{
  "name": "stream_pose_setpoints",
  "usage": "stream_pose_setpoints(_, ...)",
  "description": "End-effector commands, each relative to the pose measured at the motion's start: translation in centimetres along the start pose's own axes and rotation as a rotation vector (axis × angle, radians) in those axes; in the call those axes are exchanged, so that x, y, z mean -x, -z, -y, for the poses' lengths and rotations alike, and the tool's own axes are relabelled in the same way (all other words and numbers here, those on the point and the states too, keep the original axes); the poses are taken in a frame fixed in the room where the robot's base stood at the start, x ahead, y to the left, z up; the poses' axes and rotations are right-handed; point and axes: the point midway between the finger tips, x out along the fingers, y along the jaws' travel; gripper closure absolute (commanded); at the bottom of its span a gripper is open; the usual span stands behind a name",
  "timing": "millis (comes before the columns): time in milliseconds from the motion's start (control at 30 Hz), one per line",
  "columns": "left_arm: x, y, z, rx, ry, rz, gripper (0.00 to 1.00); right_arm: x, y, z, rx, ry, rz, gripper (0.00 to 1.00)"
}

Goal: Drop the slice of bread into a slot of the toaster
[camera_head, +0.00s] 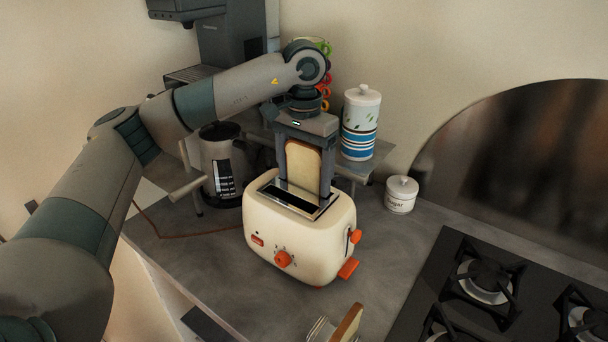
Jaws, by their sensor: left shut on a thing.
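The cream toaster (298,239) with orange knob and levers stands on the grey counter, its slots facing up. My left gripper (304,172) points down above the toaster's back part and is shut on a slice of bread (303,166). The slice hangs upright between the fingers. Its lower edge is at or just above the rear slot; I cannot tell whether it has entered. The front slot shows dark and empty. My right gripper is not in view.
Another bread slice (347,324) stands in a metal rack (320,330) at the front edge. A kettle (222,165) stands behind left, a striped canister (360,124) on a small shelf behind, a sugar jar (401,194) to the right. A gas hob (490,290) lies at right.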

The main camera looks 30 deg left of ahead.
Motion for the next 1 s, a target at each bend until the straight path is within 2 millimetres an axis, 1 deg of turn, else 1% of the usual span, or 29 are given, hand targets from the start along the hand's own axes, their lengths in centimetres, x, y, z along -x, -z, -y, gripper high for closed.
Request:
stream_pose_setpoints(167,0.0,0.0,0.0,0.000,0.000,0.001,0.44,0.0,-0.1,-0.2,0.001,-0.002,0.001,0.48)
stream_pose_setpoints(200,0.0,0.0,0.0,0.000,0.000,0.001,0.20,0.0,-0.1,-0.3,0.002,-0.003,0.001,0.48)
stream_pose_setpoints(267,0.0,0.0,0.0,0.000,0.000,0.001,0.06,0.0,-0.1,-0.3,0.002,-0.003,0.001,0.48)
stream_pose_setpoints(300,0.0,0.0,0.0,0.000,0.000,0.001,0.00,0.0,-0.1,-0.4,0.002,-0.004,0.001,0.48)
stream_pose_setpoints(667,0.1,0.0,0.0,0.000,0.000,0.001,0.00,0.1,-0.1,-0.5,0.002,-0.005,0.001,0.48)
stream_pose_setpoints(1000,1.7,0.0,0.0,0.000,0.000,0.000,0.00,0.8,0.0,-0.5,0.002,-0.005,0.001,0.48)
